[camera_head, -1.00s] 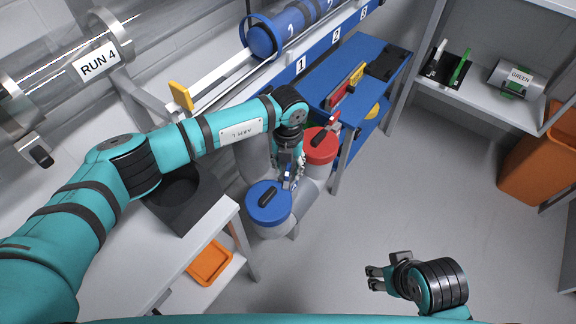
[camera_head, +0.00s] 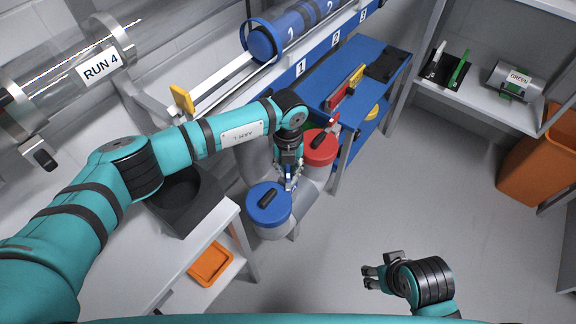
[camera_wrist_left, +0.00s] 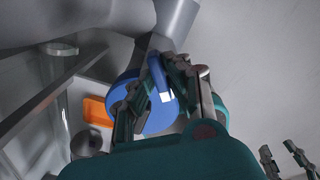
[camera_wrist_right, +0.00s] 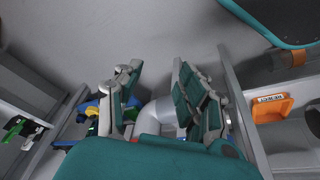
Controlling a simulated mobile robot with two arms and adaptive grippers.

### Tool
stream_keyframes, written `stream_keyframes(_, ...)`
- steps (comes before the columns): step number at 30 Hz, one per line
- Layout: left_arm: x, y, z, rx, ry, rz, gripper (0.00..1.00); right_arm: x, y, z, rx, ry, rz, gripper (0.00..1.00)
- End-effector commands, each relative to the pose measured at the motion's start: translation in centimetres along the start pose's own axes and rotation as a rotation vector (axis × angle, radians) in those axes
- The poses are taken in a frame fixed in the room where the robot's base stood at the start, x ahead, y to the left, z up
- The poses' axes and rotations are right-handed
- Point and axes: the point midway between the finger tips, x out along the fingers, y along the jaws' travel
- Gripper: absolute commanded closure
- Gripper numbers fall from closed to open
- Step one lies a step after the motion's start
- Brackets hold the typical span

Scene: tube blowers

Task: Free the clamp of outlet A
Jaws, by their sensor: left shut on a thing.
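A pot with a blue lid and black handle (camera_head: 268,203) stands below the end of my left arm; its lid fills the middle of the left wrist view (camera_wrist_left: 157,119). A blue clamp lever (camera_wrist_left: 158,78) with a pale tip stands at the lid's edge. My left gripper (camera_head: 288,179) is shut on this lever, and its fingers partly hide it. A pot with a red lid (camera_head: 320,150) is just behind, with a red lever (camera_head: 334,122) sticking up. I see no letter telling which outlet is A. My right gripper (camera_head: 369,277) is open and empty, over the floor.
A white table (camera_head: 105,265) with a black box (camera_head: 185,205) is at left, an orange tray (camera_head: 211,264) below it. A blue bench (camera_head: 335,72) stands behind the pots. Shelves and an orange bin (camera_head: 535,165) are at right. The middle floor is clear.

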Motion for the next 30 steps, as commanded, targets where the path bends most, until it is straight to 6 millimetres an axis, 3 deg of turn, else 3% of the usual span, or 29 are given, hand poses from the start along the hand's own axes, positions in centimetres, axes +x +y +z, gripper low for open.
stream_keyframes(8, -0.4, 0.0, 0.0, -0.252, -0.001, 0.000, 1.00, 5.4, -0.3, 0.8, -0.004, -0.032, -0.005, 0.60)
stream_keyframes(18, -0.4, 0.0, 0.1, -0.570, -0.001, -0.001, 1.00, 12.4, -0.7, 4.0, -0.011, -0.073, -0.012, 0.60)
stream_keyframes(30, -0.3, 0.0, 0.1, -0.843, -0.002, -0.001, 1.00, 17.5, -1.0, 8.9, -0.019, -0.109, -0.017, 0.60)
